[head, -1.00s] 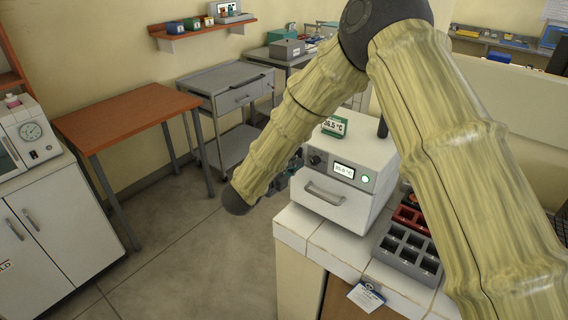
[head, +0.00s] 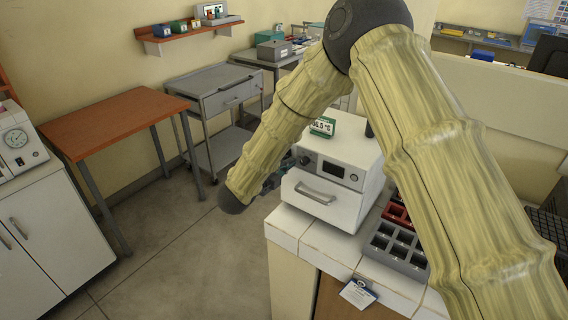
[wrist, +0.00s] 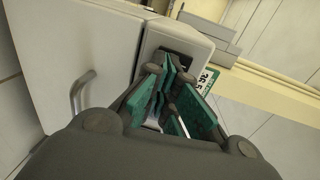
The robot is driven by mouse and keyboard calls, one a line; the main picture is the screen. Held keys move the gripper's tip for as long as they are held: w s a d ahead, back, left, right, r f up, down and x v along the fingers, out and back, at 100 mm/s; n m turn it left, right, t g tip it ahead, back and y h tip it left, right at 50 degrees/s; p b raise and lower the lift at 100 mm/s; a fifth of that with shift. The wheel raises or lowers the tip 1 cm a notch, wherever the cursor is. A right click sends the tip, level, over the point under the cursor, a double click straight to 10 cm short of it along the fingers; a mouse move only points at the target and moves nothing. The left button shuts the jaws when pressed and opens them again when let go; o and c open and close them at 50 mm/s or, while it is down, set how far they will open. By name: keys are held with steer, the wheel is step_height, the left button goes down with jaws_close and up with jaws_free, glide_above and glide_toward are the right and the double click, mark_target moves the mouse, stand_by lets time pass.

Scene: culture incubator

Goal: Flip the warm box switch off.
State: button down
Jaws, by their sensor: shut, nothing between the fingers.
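The warm box (head: 345,207) is a white box with a front handle (head: 315,193) on a white tiled counter. Its panel display (head: 333,170) is dark, and the round lamp (head: 353,177) beside it is unlit. My gripper (head: 276,178) is at the left end of the panel, partly hidden behind my arm. In the wrist view its teal fingers (wrist: 168,88) are shut and empty, close in front of the panel of the warm box (wrist: 85,45). The switch itself cannot be made out; the fingers cover that part of the panel.
A green temperature sign (head: 322,126) stands on top of the box. A grey rack (head: 397,246) with a red one behind it sits to the right of the box. A tag (head: 358,292) hangs at the counter's front edge. Open floor lies to the left.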

steer(key=f+b+v, duration=0.3)
steer(key=b+v, duration=0.2)
steer(key=v, duration=0.9)
steer(key=shift+s, duration=0.1)
